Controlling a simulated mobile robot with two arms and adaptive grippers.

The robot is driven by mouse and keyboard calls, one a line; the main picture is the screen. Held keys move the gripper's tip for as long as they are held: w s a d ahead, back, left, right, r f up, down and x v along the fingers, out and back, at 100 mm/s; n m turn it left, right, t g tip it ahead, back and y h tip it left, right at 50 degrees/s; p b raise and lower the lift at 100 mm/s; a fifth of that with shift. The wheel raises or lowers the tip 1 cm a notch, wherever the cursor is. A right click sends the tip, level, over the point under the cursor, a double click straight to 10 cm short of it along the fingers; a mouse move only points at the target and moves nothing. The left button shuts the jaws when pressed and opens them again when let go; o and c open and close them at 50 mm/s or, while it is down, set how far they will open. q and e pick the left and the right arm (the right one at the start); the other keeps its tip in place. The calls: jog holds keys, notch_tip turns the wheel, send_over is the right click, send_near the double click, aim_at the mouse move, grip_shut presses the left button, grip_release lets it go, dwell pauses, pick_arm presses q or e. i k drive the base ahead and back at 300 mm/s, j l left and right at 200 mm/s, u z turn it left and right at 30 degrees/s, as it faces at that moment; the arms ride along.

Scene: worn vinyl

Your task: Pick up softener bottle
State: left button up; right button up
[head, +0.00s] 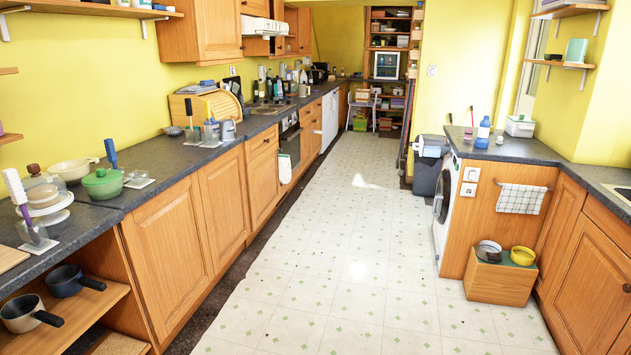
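The pale tiled floor (350,270) is clear down the middle. A wooden box (500,282) with two bowls stands before the right cabinets. The washing machine (445,200) and a dark bin (427,175) border the aisle. A long cluttered counter runs along the left.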

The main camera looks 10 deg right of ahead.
aim_at(482, 141)
jog(key=i+l+z, duration=0.15)
jog(key=i+z, duration=0.3)
jog(key=i, duration=0.4)
jog(key=i+j+z, duration=0.2)
jog(key=i+z, duration=0.2)
jog(key=i, duration=0.45)
jog(key=i+l+u, duration=0.2)
jog(key=i+l, duration=1.1)
jog(key=l, duration=0.15)
jog(key=l+z, duration=0.1)
jog(key=l, duration=0.55)
jog(key=i+l, duration=0.15)
jog(key=l, duration=0.55)
jog(key=z, duration=0.05)
